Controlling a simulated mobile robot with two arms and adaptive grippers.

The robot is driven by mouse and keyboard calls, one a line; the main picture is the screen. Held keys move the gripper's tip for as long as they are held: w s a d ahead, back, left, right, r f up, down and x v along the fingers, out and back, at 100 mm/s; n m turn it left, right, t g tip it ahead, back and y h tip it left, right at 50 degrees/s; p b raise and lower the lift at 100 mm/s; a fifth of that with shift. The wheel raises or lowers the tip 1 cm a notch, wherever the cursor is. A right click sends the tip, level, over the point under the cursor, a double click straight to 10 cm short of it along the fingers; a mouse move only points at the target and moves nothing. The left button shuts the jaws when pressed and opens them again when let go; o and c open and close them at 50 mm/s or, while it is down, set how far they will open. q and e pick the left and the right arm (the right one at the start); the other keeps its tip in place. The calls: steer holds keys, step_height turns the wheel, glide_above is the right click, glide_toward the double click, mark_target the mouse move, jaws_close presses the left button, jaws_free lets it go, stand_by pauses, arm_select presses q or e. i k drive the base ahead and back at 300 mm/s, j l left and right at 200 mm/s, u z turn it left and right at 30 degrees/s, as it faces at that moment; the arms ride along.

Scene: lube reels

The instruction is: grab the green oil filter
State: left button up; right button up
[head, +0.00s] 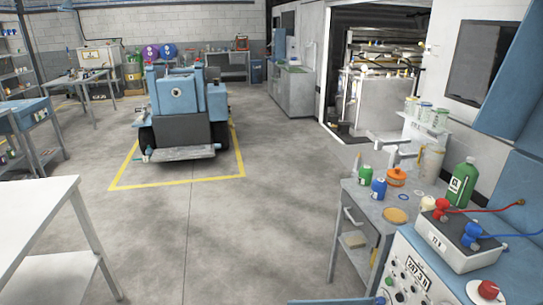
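A small green can (365,174), which looks like the green oil filter, stands upright at the back left of the grey workbench (360,213) on the right of the head view. A blue can (378,187) of similar size stands close in front of it, to its right. A larger green bottle (461,184) with a white label stands farther right on the bench. Neither of my grippers is in view.
An orange pot (396,177), a tan disc (396,215) and small rings lie on the bench. A battery (460,240) with red and blue clamps sits on a machine (420,275) in front. A white table (40,215) is at left. The middle floor is clear up to a blue vehicle (180,110).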

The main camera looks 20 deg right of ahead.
mark_target(365, 172)
steer(key=i+j+u, duration=0.1)
steer(key=i, duration=0.85)
steer(key=i+j+u, duration=0.1)
steer(key=i, duration=0.85)
steer(key=i+l+z, duration=0.15)
steer(key=i+z, duration=0.7)
steer(key=i, duration=0.15)
steer(key=i+j+z, duration=0.2)
steer(key=i+z, duration=0.2)
steer(key=i+j+z, duration=0.45)
steer(key=i+l, duration=0.1)
